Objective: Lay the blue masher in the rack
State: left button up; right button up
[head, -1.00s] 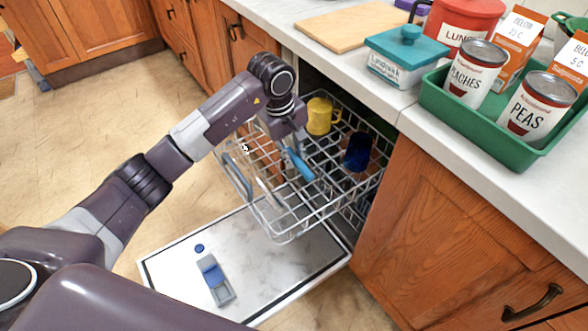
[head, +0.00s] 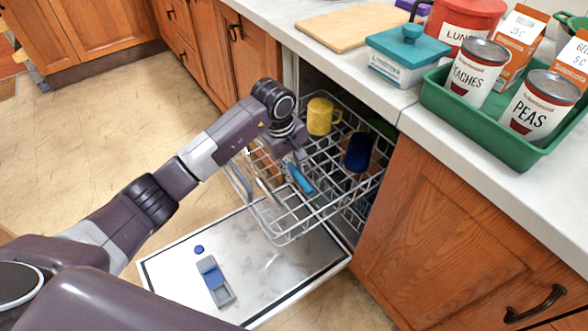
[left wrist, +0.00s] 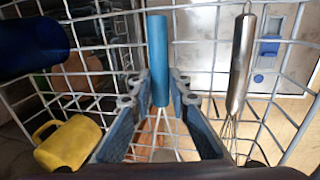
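The blue masher (head: 302,180) is at the upper dishwasher rack (head: 283,238), its blue handle slanting down toward the lower right in the head view. In the left wrist view its blue handle (left wrist: 157,50) stands upright between the fingers, with thin metal shafts below it. The masher's head is mostly hidden behind my gripper. My left gripper (left wrist: 159,85) points down over the rack, its two fingertips closed in on the handle from both sides. I cannot tell whether the masher rests on the wires. My right gripper is not in view.
A yellow mug (head: 320,116) and a dark blue cup (head: 358,152) stand in the rack. A metal-handled whisk (left wrist: 242,65) lies beside the masher. The open dishwasher door (head: 300,262) is below. The counter (head: 440,125) edge and wooden cabinet (head: 430,230) flank the rack on the right.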

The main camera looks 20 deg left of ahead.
pick_arm(q)
jog(key=o, duration=0.4)
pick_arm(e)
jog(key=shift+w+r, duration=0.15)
pick_arm(q)
jog(key=shift+r, duration=0.15)
